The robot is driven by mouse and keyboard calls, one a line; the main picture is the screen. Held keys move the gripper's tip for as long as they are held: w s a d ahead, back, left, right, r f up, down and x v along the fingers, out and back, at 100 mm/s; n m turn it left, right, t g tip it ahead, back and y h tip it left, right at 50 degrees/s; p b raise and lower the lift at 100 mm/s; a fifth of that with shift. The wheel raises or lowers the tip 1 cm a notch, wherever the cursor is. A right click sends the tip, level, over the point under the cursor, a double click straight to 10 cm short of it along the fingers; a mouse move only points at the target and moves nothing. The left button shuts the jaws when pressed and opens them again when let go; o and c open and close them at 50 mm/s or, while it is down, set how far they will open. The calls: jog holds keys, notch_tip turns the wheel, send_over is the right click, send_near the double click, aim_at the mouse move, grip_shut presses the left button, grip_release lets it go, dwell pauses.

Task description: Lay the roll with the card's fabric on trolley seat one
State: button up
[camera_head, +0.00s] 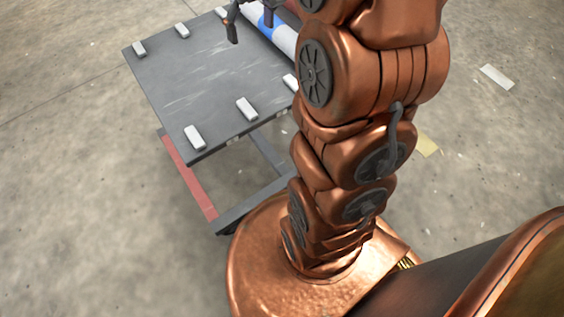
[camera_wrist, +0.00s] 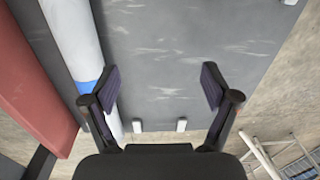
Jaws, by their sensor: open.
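A long pale roll with a blue band (camera_head: 284,39) lies along the far right side of the trolley's dark grey deck (camera_head: 205,85); my arm hides part of it. It also shows at the left of the wrist view (camera_wrist: 72,38). My gripper (camera_head: 250,22) is open and empty, close to the blue band. In the wrist view, its left finger overlaps the roll's right edge and its right finger is over bare deck, so the roll is not between the fingers (camera_wrist: 160,88). White blocks stand on the deck, such as this near one (camera_head: 195,137). I cannot tell which seat is one; no card is readable.
A red bar or roll (camera_wrist: 32,80) runs beside the pale roll. The trolley's red and dark lower frame (camera_head: 188,176) stands close to my base. A ladder-like frame (camera_wrist: 290,155) shows at the wrist view's lower right. The deck's middle and left are clear.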

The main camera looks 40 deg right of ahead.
jog(key=s+a+f+g, duration=0.1)
jog(key=s+a, duration=0.3)
jog(key=s, duration=0.5)
jog(key=s+a+f+g, duration=0.1)
jog(key=s+a+f, duration=0.3)
jog(key=s, duration=0.5)
jog(key=s+a+f+g, duration=0.1)
jog(key=s+a+f, duration=0.2)
jog(key=s, duration=0.7)
jog(key=a, duration=0.2)
jog(key=shift+a+g, duration=0.35)
jog(key=shift+g, duration=0.05)
jog(key=shift+r, duration=0.15)
